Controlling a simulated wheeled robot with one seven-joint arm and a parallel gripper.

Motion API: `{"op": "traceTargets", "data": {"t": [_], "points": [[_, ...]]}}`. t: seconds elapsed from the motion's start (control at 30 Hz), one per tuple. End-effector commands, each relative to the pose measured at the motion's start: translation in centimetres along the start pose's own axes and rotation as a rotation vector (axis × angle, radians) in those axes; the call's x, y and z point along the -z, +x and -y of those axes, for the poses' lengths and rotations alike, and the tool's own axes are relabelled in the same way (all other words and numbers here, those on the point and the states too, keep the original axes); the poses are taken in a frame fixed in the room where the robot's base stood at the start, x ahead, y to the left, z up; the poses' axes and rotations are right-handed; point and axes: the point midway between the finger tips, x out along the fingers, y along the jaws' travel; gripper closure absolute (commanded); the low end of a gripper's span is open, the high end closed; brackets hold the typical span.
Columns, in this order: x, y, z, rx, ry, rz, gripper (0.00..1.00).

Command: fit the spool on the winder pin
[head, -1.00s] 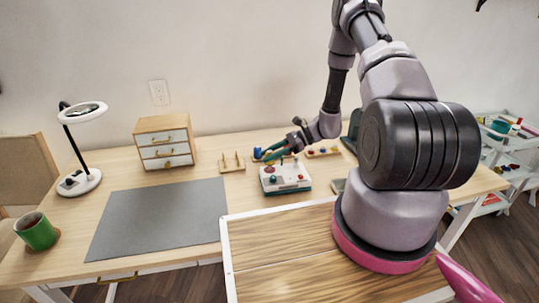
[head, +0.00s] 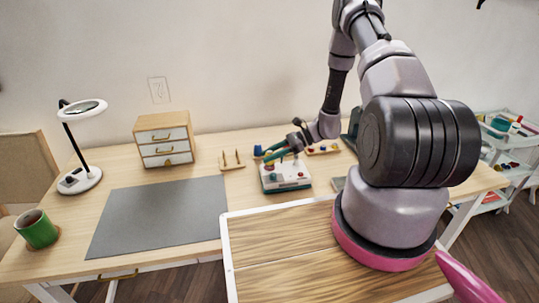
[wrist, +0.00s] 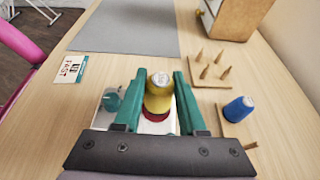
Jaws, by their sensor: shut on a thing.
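In the wrist view a yellow spool (wrist: 158,102) with a pale silvery top stands between the two green fingers of my gripper (wrist: 159,78), which is shut on it. A red disc shows just beneath the spool. The white winder (head: 286,176) with its red and green details is below my gripper (head: 279,154) in the head view. Part of it also shows around the fingers in the wrist view, with a teal knob at the left. The winder pin is not clearly seen, and I cannot tell whether the spool is around it.
A blue spool (wrist: 239,109) stands right of my gripper in the wrist view. Beyond it are a wooden peg rack (wrist: 212,72) and a small drawer cabinet (head: 163,139). A printed card (wrist: 72,68) lies at left. The grey mat (head: 155,215) is clear.

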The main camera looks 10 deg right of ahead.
Motion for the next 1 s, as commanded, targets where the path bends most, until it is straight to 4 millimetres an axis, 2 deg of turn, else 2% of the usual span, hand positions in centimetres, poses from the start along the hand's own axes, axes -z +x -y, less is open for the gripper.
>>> {"op": "traceTargets", "data": {"t": [1.0], "points": [[0.9,0.38,-0.04,0.0,0.001,0.0,1.0]]}}
